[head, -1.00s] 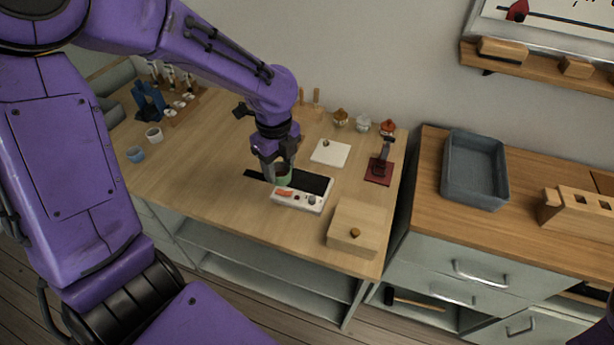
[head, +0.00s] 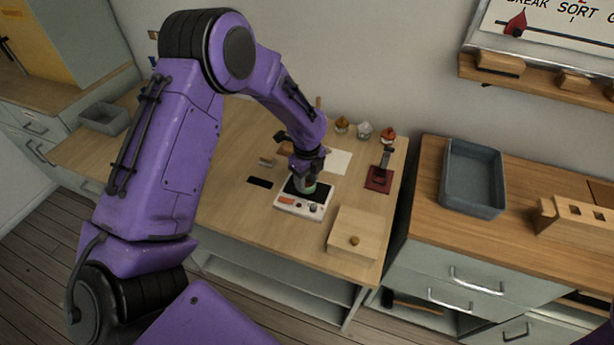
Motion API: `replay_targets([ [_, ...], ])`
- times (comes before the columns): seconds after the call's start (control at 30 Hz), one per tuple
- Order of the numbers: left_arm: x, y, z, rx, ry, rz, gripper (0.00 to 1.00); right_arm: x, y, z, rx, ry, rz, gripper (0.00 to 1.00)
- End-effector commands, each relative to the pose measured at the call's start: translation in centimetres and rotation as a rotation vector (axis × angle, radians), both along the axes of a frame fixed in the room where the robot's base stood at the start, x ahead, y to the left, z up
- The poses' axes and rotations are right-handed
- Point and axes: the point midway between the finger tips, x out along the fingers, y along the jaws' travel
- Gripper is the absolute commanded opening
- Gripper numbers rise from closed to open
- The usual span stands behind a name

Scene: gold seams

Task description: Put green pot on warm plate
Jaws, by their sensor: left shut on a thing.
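My left gripper (head: 306,176) is shut on the small green pot (head: 308,189), which is mostly hidden by the fingers. The pot is over the black top of the warm plate (head: 300,208), a low device with a white front panel and controls. I cannot tell whether the pot touches the plate. My right gripper is not in view.
A dark strip (head: 260,183) lies left of the plate. A light wooden box (head: 354,233) stands to the right in front. A white sheet (head: 338,162) and a dark red stand (head: 379,178) are behind. A grey tray (head: 473,178) sits on the right counter.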

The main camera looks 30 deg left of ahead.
Motion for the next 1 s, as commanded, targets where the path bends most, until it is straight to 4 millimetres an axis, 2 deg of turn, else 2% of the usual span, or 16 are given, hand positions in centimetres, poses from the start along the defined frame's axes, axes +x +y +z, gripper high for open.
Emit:
replay_targets([
  [0.13,0.0,0.0,-0.4,0.000,0.001,0.000,0.23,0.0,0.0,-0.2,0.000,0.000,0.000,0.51],
  [0.17,0.0,0.0,-0.3,0.000,0.001,0.000,0.60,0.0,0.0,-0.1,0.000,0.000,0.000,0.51],
  [0.2,0.0,0.0,-0.3,0.000,0.000,0.000,0.73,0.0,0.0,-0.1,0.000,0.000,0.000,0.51],
  [0.23,0.0,0.0,-0.3,0.000,0.000,0.000,0.76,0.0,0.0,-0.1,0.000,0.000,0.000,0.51],
  [0.47,0.0,0.0,-0.3,0.000,0.000,0.000,0.76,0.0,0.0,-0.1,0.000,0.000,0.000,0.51],
  [0.6,0.1,0.0,0.7,-0.001,-0.004,0.001,0.76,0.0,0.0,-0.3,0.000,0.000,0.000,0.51],
  [0.67,0.1,0.0,1.8,-0.001,-0.006,0.000,0.76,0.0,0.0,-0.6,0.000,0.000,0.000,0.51],
  [0.9,0.1,0.0,8.0,-0.001,-0.006,0.000,0.76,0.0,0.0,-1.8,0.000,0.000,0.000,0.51],
  [1.0,0.0,0.0,10.1,0.000,-0.004,0.000,0.76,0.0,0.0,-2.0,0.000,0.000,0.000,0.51],
])
